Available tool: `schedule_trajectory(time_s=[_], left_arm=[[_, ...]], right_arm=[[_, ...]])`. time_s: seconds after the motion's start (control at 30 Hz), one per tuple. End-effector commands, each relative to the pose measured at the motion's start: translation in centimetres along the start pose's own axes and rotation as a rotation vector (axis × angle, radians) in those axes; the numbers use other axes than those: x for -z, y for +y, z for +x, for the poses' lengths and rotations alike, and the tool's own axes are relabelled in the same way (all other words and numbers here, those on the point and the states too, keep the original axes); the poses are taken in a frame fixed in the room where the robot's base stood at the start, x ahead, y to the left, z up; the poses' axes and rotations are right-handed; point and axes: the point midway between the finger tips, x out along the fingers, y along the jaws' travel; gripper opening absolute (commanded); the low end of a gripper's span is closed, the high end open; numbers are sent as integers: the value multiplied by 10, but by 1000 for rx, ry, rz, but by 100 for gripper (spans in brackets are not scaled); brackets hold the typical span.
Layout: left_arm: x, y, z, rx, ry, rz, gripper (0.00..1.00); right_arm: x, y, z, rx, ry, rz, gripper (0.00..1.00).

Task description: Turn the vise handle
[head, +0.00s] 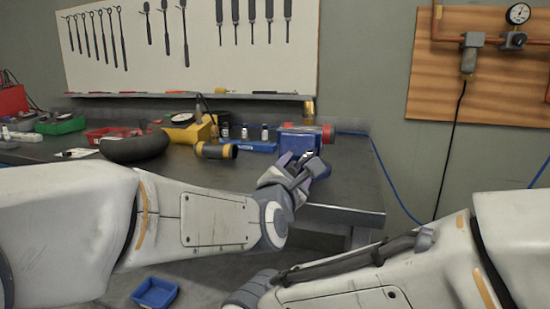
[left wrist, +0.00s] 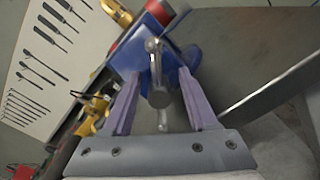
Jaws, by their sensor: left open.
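The blue vise (head: 300,133) stands on the right part of the grey workbench, and its blue body (left wrist: 180,62) fills the top middle of the left wrist view. The vise handle (left wrist: 154,47) is a grey metal bar with rounded ends, standing nearly upright across the screw head in that view. My left gripper (head: 303,166) is at the front of the vise. Its purple fingers (left wrist: 159,78) are open, one on each side of the handle and screw head, with visible gaps. The head view mostly hides the handle. My right arm shows at lower right; its gripper is out of view.
Left of the vise on the bench (head: 348,190) are a yellow-black cylinder (head: 216,151), a blue holder with small bottles (head: 256,146) and a dark rounded object (head: 135,147). A blue bin (head: 155,292) lies below, in front of the bench. A blue hose (head: 385,180) hangs at right.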

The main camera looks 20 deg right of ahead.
Motion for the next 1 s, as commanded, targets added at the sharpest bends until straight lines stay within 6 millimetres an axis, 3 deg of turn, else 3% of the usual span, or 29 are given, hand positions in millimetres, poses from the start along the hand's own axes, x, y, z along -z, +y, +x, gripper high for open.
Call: schedule_trajectory(time_s=[0.3, 0.37, 0.47, 1.0], left_arm=[[4, 5, 0, -9, 6, 0, 59], [5, 5, -1, -9, 7, 0, 40], [5, 5, -1, -9, 7, 0, 2], [4, 1, 1, -7, 6, 118, 0]], right_arm=[[0, 0, -1, 0, 0, 0, 94], [0, 0, -1, 0, 0, 0, 94], [0, 0, -1, 0, 0, 0, 94], [0, 0, 4, 0, 0, 0, 94]])
